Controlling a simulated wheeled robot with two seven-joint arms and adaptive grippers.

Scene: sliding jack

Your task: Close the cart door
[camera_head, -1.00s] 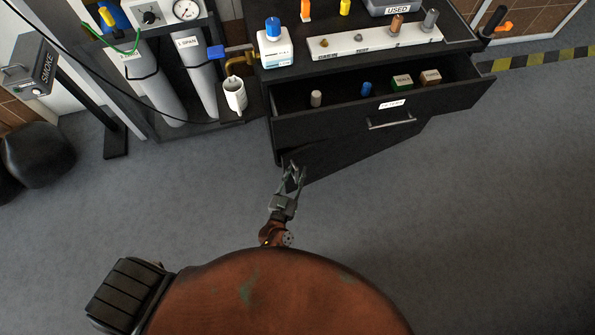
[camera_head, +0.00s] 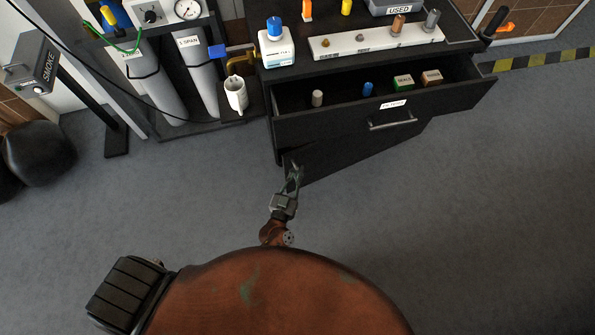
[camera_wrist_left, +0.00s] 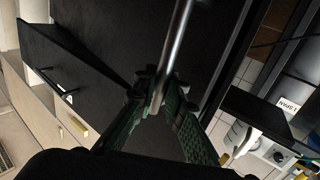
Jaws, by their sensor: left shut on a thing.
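The black cart (camera_head: 272,98) stands at the upper right of the head view. Its door (camera_head: 350,150) is swung open below the pulled-out drawer, jutting toward me. My left gripper (camera_head: 295,172) is at the near left end of the door. In the left wrist view, my left gripper (camera_wrist_left: 160,95) is shut on a silver bar handle (camera_wrist_left: 179,42), which runs in front of a dark panel. My right gripper is in neither view.
The open drawer (camera_head: 448,103) holds small cylinders and boxes and overhangs the door. A white mug (camera_head: 236,95) stands on a low shelf left of the cart, near grey gas cylinders (camera_head: 193,75). The grey floor (camera_head: 440,220) in front is clear.

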